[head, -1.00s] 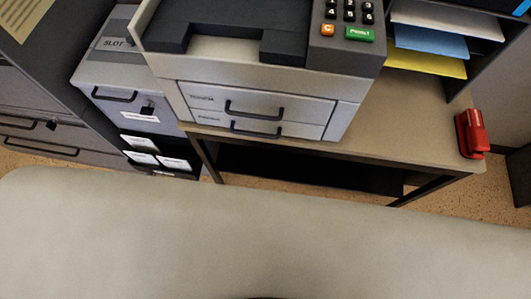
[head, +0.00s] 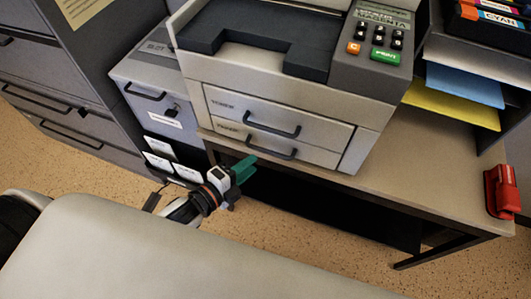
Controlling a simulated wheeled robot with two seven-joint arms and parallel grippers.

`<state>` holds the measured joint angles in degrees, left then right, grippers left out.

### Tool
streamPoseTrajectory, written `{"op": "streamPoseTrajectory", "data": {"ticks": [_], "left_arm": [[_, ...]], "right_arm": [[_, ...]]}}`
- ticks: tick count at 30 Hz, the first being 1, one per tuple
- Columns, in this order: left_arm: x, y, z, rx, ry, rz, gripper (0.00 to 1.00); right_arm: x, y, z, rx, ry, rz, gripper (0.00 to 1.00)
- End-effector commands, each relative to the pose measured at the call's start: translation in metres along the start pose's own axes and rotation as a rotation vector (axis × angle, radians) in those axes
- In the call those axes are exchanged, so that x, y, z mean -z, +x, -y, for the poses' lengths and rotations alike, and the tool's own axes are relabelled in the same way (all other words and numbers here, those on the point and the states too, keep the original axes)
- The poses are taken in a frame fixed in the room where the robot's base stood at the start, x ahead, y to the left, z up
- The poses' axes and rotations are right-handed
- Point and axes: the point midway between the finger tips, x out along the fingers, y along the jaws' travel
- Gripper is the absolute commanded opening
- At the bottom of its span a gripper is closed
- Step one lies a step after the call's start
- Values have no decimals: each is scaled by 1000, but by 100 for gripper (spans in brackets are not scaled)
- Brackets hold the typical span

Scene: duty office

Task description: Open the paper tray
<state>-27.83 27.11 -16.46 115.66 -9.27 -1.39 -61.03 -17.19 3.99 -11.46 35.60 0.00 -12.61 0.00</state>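The printer (head: 370,120) stands on a table, with two drawers in its front. The lower drawer is the paper tray (head: 312,154), labelled PAPER, with a dark bar handle (head: 271,146); it is closed flush. The upper drawer (head: 325,130), labelled TONER, is also closed and has its own handle. My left gripper (head: 253,165) has green fingers, slightly apart with nothing between them. It is below and left of the paper tray's handle in the picture, not touching it. My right gripper is not in view.
A grey slot cabinet (head: 130,75) stands left of the printer, with dark drawers further left. A red stapler-like object (head: 501,192) sits at the table's right edge. Blue and yellow sheets (head: 450,103) lie in a shelf at right. A pale rounded surface (head: 150,255) fills the foreground.

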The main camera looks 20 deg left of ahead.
Motion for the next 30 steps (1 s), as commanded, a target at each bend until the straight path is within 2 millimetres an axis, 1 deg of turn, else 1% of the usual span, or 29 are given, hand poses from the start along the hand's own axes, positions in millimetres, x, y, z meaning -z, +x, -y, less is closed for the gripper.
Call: {"op": "streamPoseTrajectory", "data": {"ticks": [1,3,6,10,15,23,24,26,27,30], "left_arm": [[0,11,-2,-3,2,0,32],[0,24,-2,-3,1,-1,32],[0,40,-2,-2,0,0,32],[0,56,0,0,0,-1,32],[0,66,0,1,0,-1,32],[0,68,0,1,-1,0,32],[0,67,0,1,-1,0,31],[0,67,0,1,-1,0,21],[0,67,0,1,-1,0,14],[0,67,0,1,-1,0,0]], "right_arm": [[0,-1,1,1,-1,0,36],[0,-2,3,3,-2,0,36],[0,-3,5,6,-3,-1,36],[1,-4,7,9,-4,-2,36],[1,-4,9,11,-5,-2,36],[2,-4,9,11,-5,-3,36],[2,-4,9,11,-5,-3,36],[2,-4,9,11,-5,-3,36],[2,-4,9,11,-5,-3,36],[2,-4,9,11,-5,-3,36]]}}
